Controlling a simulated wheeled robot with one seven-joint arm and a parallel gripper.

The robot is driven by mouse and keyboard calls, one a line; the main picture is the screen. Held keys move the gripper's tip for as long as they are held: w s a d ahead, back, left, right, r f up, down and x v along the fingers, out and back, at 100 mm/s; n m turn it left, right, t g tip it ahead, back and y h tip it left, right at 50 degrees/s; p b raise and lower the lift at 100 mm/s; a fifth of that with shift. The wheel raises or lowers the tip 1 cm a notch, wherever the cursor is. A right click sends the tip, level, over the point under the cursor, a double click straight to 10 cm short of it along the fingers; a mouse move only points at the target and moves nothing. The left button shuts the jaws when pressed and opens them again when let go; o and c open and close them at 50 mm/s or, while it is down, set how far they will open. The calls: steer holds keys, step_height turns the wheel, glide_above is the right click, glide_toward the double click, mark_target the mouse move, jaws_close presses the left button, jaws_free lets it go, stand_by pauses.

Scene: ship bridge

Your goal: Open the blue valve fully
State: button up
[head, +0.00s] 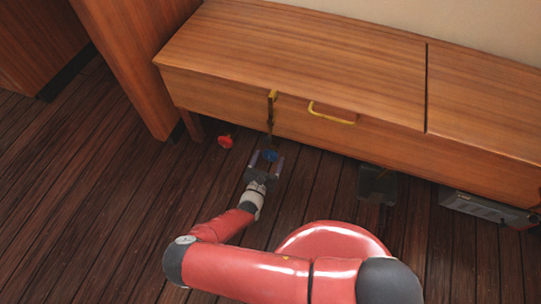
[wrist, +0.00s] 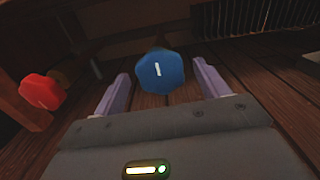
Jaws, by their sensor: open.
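The blue valve (head: 269,156) sits low under the front edge of the wooden bench. In the wrist view the blue valve (wrist: 161,72) faces me as a rounded knob with a short white mark that is close to upright. My gripper (head: 266,162) is open in front of it. In the wrist view the two pale purple fingers of my gripper (wrist: 161,88) stand on either side of the knob, with a visible gap to each. Whether the fingertips reach past the knob's face is hard to tell.
A red valve (head: 226,141) is to the left, also in the wrist view (wrist: 42,91). Above is the wooden bench (head: 300,52) with a yellow handle (head: 332,113) and a brass latch (head: 271,105). A dark box (head: 377,184) and grey unit (head: 484,207) stand right.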

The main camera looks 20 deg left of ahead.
steer(key=shift+w+d, duration=0.1)
steer(key=shift+w, duration=1.05)
steer(key=c, duration=1)
steer(key=shift+o, duration=0.2)
